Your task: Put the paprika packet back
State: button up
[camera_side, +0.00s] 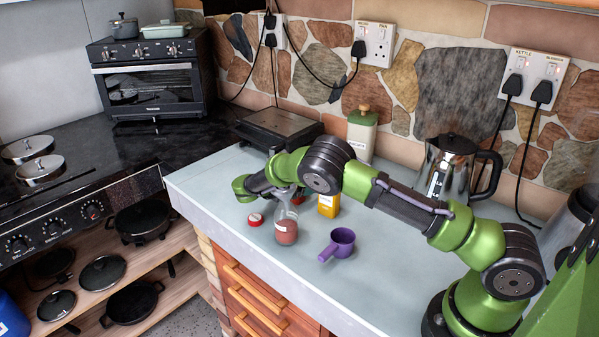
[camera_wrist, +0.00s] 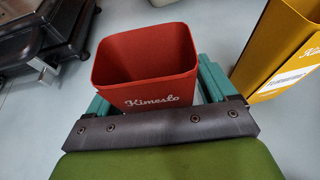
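An open-topped red packet (camera_wrist: 150,75), lettered "Kimeslo" on its near face, sits between the teal fingers of my gripper (camera_wrist: 160,95) in the wrist view. The fingers are spread about its width, one on each side. I cannot tell whether they press on it. No word "paprika" is legible. In the side view my gripper (camera_side: 286,188) is low over the counter behind a glass jar (camera_side: 286,228) of reddish powder. Only a sliver of red (camera_side: 299,194) shows behind the jar. A round red lid (camera_side: 255,219) lies left of the jar.
A yellow packet (camera_side: 328,205) stands right of the jar, also in the wrist view (camera_wrist: 285,60). A purple measuring cup (camera_side: 339,243) is in front. The left front counter is clear.

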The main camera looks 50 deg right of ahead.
dwell(0.3)
jog(key=a, duration=1)
jog(key=a+r, duration=0.1)
jog(key=a, duration=0.3)
jog(key=shift+w+a+r, duration=0.1)
jog(key=shift+w+a, duration=0.1)
jog(key=shift+a, duration=0.2)
